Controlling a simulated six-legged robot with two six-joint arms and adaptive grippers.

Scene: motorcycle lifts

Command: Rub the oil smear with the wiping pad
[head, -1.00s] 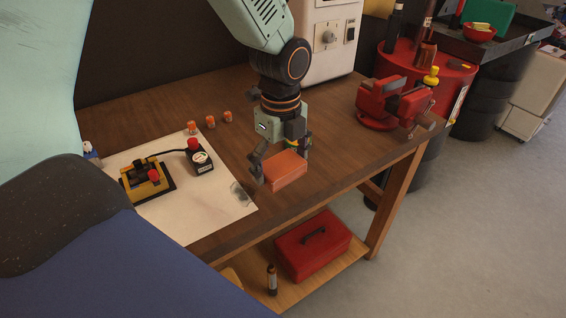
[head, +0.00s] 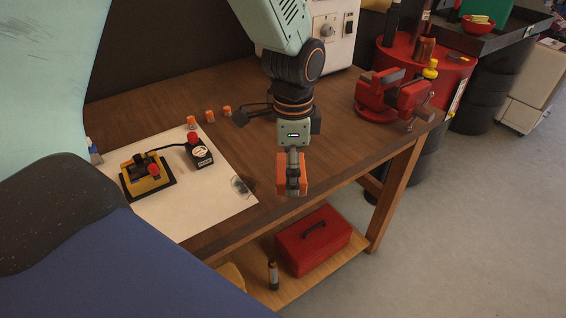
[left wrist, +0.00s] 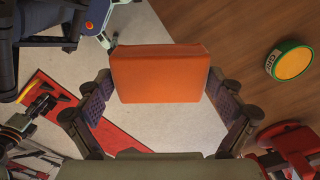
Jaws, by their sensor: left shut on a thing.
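The oil smear (head: 243,186) is a small dark grey patch at the right corner of the white sheet, on the wooden bench. The orange wiping pad (head: 283,181) is held to the right of the smear, apart from it in the picture, and overlaps the bench's front edge. My left gripper (head: 292,170) is shut on the pad, with one finger in front of it. In the left wrist view the pad (left wrist: 160,75) sits between both fingers. Its height over the bench is hard to tell. My right gripper is not in view.
The white sheet (head: 195,215) carries a yellow-black device (head: 146,180) and a black item with a red top (head: 199,152). Small orange pieces (head: 209,116) stand behind. A red vise (head: 390,96) is at right. A green-rimmed round tin (left wrist: 290,63) shows in the wrist view.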

